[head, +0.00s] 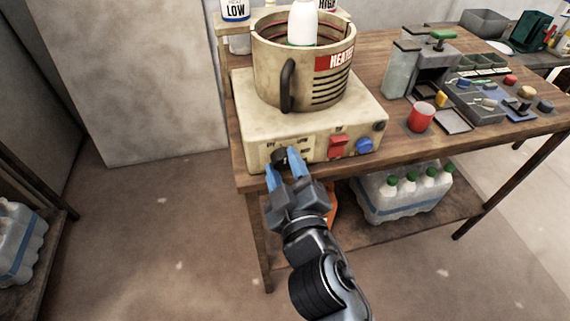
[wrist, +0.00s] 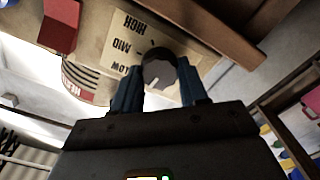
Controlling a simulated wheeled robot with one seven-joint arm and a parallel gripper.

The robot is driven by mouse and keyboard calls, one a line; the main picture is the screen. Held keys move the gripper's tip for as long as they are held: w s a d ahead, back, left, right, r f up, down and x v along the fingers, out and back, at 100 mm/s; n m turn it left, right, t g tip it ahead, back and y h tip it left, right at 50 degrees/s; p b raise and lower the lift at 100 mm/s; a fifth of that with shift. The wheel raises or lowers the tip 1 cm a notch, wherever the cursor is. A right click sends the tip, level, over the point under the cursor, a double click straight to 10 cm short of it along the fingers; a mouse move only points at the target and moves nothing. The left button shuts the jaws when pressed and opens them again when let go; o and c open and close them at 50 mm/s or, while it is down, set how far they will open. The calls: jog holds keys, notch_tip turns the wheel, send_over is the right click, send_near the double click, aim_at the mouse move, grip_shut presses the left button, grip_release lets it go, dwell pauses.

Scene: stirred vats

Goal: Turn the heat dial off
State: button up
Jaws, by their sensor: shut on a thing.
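The heat dial (head: 279,154) is a dark round knob on the front of the cream heater base (head: 310,112). In the wrist view the dial (wrist: 160,70) sits between my blue fingertips, and its pale mark points down and slightly left in the picture. A label plate (wrist: 128,45) beside it reads HIGH, MID and LOW, seen turned over; other lettering is partly hidden. My gripper (head: 284,166) is shut on the dial from the front, and it also shows in the wrist view (wrist: 158,88). A beige heated vat (head: 300,62) with a white bottle-like part inside stands on the base.
A red switch (head: 338,146) and a blue knob (head: 364,146) are on the same front panel, right of the dial. Bottled packs sit on the lower shelf.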

jog(key=shift+n, duration=0.7)
jog(key=o, duration=1.1)
jog(key=shift+c, duration=0.2)
jog(key=shift+s, duration=0.15)
jog(key=b+v, duration=0.1)
jog(key=v, duration=0.6)
jog(key=shift+s, duration=0.25)
jog(key=shift+d, duration=0.15)
